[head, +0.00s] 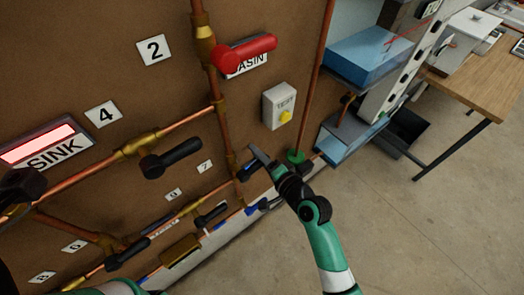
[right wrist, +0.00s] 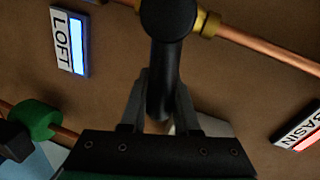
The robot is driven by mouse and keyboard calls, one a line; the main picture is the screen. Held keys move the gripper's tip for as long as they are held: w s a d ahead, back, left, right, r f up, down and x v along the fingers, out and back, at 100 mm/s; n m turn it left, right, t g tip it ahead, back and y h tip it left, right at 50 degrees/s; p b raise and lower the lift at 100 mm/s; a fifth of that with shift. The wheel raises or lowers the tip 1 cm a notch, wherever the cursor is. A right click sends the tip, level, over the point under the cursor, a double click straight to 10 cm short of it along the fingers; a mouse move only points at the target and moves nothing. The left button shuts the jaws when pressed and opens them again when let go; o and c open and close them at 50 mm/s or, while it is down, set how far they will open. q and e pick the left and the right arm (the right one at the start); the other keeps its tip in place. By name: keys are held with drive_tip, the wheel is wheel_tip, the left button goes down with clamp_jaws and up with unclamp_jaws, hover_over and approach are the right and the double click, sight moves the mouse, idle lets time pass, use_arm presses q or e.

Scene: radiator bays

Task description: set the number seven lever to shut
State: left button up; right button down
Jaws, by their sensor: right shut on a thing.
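The number 7 tag (head: 205,167) is on the brown board in the head view, just left of a vertical copper pipe. My right gripper (head: 247,170) is at that pipe, right of the tag. In the right wrist view, my right gripper (right wrist: 160,110) is shut on a black lever (right wrist: 164,62), with one finger on each side. The lever stands roughly across its copper pipe (right wrist: 262,48), at a brass fitting (right wrist: 208,24). The gripper hides most of this lever in the head view. My left gripper is not in view.
A red lever (head: 245,50) and a black lever (head: 172,158) stick out above and left. A grey test box (head: 279,106) is on the board above my right gripper. A green wheel (right wrist: 35,118) and a LOFT sign (right wrist: 70,42) are nearby. Open floor lies at right.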

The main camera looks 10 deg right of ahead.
drive_tip(key=shift+f+m+y, duration=0.3)
drive_tip(key=shift+f+m, duration=0.4)
drive_tip(key=shift+m, duration=0.2)
drive_tip(key=shift+f, duration=0.1)
drive_tip(key=c, duration=0.7)
unclamp_jaws()
drive_tip(key=shift+o, duration=0.2)
drive_tip(key=p+v, duration=0.3)
drive_tip(key=v, duration=0.8)
drive_tip(key=shift+s+d+r, duration=0.2)
drive_tip(key=shift+a+r, duration=0.1)
